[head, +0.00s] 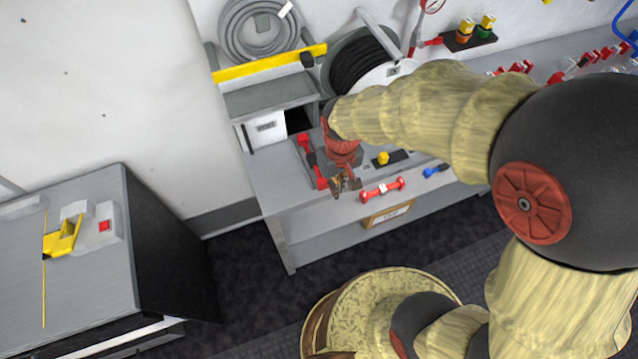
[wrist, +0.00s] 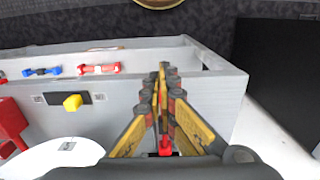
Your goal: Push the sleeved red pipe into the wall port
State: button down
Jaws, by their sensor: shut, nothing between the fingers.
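My gripper (head: 340,184) is shut and empty, above the front left part of the bench top. In the wrist view its fingers (wrist: 164,70) meet at their tips. A red pipe with a dark sleeve around its middle (head: 311,162) lies on the bench just left of my gripper. In the wrist view a small red part (wrist: 165,146) shows between the finger bases; I cannot tell if it is that pipe. A second red pipe with a white band (head: 382,189) lies right of my gripper, and also shows in the wrist view (wrist: 99,69). I cannot make out the wall port.
A yellow knob (head: 383,158) on a black plate and a blue fitting (head: 436,170) are on the bench (head: 285,222). A grey cabinet (head: 90,260) stands left, with open floor between.

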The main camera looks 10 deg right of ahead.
aim_at(312, 161)
jog(key=shift+w+a+f+b, duration=0.15)
jog(key=shift+w+f+b, duration=0.45)
jog(key=shift+f, duration=1)
jog(key=shift+w+a+f+b, duration=0.2)
jog(key=shift+w+f+b, duration=0.4)
jog(key=shift+f, duration=1.05)
jog(key=shift+w+a+f+b, duration=0.15)
jog(key=shift+w+f+b, duration=0.2)
jog(key=shift+w+f, duration=0.85)
jog(key=shift+s+f, duration=0.4)
jog(key=shift+w+a, duration=0.1)
jog(key=shift+w, duration=0.15)
jog(key=w+a, duration=0.1)
jog(key=w, duration=0.2)
jog(key=w+a, duration=0.1)
jog(key=w, duration=0.2)
jog(key=w+p, duration=0.1)
jog(key=w, duration=0.2)
jog(key=shift+w+a, duration=0.3)
jog(key=shift+a, duration=0.1)
